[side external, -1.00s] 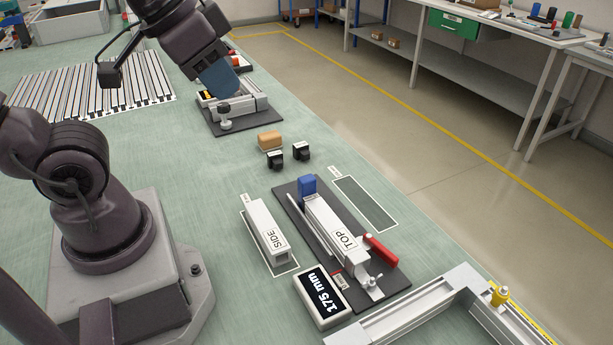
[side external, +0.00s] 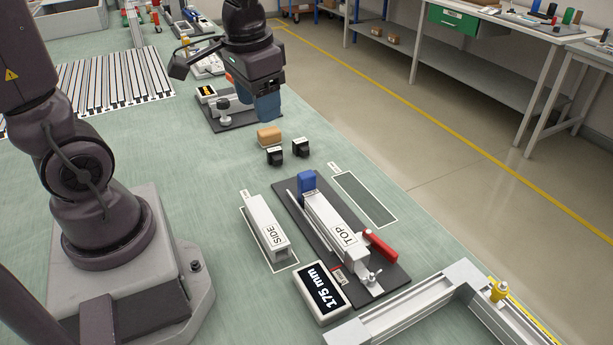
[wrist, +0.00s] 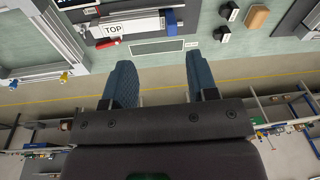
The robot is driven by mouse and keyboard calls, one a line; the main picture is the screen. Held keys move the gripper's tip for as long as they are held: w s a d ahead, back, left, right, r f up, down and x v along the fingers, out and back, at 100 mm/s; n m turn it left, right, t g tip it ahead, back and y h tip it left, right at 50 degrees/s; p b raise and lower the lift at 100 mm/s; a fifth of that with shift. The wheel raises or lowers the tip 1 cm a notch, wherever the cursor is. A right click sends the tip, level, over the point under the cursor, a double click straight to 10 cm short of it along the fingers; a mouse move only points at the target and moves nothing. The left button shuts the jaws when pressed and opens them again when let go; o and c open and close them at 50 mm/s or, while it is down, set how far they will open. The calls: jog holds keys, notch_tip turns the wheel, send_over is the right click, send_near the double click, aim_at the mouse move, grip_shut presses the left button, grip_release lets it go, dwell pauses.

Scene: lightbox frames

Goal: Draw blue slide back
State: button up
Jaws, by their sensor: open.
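The blue slide (side external: 307,181) is a small upright block at the far end of a dark fixture plate (side external: 391,283). It touches or nearly touches the end of a white bar labelled TOP (side external: 327,218). In the wrist view the blue slide (wrist: 171,20) shows at the right end of the TOP bar (wrist: 128,27). My gripper (side external: 267,112) hangs above the bench beyond the fixture, apart from the slide. In the wrist view its two blue fingers stand wide apart with nothing between them (wrist: 160,75).
A bar labelled SIDE (side external: 266,228) lies left. Two black blocks (side external: 301,147) and a tan block (side external: 269,136) stand between gripper and fixture. An outlined dark strip (side external: 364,199) lies right.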

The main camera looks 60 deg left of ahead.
jog(key=g+h, duration=0.1)
jog(key=g, duration=0.1)
send_over(307, 174)
jog(key=s, duration=0.4)
notch_tip(307, 174, down, 9)
jog(key=w+f+m, duration=0.1)
jog(key=w+f, duration=0.1)
jog(key=w, duration=0.2)
jog(key=shift+t, duration=0.4)
notch_tip(307, 174, down, 12)
jog(key=shift+r, duration=0.1)
